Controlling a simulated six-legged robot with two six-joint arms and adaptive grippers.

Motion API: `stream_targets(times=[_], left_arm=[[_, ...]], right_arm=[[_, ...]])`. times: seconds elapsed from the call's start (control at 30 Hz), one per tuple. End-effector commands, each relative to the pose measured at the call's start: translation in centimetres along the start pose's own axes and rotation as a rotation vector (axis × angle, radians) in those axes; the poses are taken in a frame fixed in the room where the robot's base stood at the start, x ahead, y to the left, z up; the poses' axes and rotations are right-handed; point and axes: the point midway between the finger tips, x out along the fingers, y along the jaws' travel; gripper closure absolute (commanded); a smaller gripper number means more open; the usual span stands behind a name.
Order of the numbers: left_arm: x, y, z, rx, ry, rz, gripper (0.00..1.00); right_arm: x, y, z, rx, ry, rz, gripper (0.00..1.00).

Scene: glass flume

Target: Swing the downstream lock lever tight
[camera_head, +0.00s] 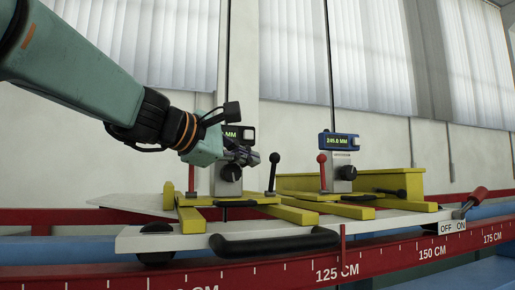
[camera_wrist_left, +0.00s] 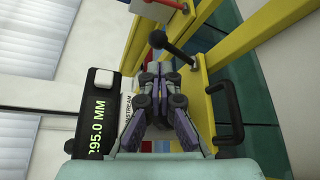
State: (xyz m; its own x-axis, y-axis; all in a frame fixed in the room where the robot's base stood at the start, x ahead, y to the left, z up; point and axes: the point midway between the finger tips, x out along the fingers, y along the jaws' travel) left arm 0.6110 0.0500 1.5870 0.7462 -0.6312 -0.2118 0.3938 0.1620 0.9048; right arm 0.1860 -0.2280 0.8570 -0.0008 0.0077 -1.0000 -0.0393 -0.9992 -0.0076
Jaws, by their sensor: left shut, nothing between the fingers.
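The black ball-ended lever (camera_head: 272,172) stands nearly upright on the yellow frame of the left gauge (camera_head: 230,180), whose label in the wrist view partly reads "STREAM". In the left wrist view the lever's black knob (camera_wrist_left: 158,40) is just beyond my fingertips, with its rod running right. My left gripper (camera_head: 250,157) is shut and empty, its fingertips close to the knob's left in the head view; I cannot tell whether they touch. It also shows in the left wrist view (camera_wrist_left: 163,75). The gauge's display (camera_wrist_left: 97,128) reads 295.0 MM. My right gripper is not in view.
A second gauge (camera_head: 340,160) reading 245.0 MM stands to the right, with a red-knobbed lever (camera_head: 322,172) and a low black lever (camera_head: 390,192). A black handle (camera_head: 275,243) fronts the white carriage.

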Motion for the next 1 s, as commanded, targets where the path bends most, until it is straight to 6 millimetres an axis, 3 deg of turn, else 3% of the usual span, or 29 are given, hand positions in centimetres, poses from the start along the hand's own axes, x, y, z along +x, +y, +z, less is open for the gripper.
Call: stream_targets(times=[0.1, 0.4, 1.0], left_arm=[[0.1, 0.2, 0.1, -0.001, 0.006, -0.002, 1.00], [2.6, 0.0, -0.1, 0.000, 0.006, 0.000, 1.00], [3.0, 0.1, -0.3, 0.011, 0.005, 0.007, 1.00]], right_arm=[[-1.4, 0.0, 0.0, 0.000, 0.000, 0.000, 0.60], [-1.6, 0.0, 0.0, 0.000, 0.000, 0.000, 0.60], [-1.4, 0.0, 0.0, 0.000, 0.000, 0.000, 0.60]])
